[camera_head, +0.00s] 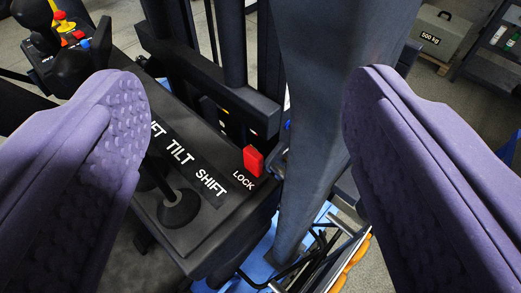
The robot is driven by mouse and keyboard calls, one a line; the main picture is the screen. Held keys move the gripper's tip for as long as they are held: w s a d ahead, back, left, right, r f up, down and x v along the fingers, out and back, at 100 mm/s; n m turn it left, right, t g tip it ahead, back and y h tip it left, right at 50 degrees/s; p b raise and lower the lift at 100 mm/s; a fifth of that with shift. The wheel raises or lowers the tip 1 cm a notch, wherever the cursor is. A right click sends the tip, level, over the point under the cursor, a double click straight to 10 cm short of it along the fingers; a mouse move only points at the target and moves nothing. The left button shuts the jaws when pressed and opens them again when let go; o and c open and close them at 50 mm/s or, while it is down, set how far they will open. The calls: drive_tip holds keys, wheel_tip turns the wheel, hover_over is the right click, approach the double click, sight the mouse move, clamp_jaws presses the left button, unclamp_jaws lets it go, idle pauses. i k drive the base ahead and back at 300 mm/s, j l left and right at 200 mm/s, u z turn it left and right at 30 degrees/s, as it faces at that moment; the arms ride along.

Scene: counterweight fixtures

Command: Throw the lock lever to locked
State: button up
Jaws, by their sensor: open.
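The lock lever (254,160) is a small red block at the right end of a dark console (193,241), just above the white word LOCK. Whether it stands at locked or unlocked I cannot tell. My gripper (246,95) is open, with its two purple padded fingers wide apart at the left and right of the picture. The red lever shows between the fingers, apart from both. Nothing is held.
A thick grey post (318,120) rises right of the red lever.

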sight(253, 161)
drive_tip(key=l+u, duration=0.25)
drive_tip(key=l, duration=0.6)
drive_tip(key=k+l+u, duration=0.2)
drive_tip(key=l, duration=0.65)
drive_tip(key=i+l+u, duration=0.1)
drive_tip(key=l, duration=0.25)
drive_tip(key=i+l+u, duration=0.1)
drive_tip(key=i+l, duration=0.15)
drive_tip(key=i+l+u, duration=0.1)
drive_tip(key=l, duration=0.4)
drive_tip(key=i+l, duration=0.25)
drive_tip(key=l, duration=0.15)
drive_tip(key=i+l+u, duration=0.15)
drive_tip(key=l, duration=0.2)
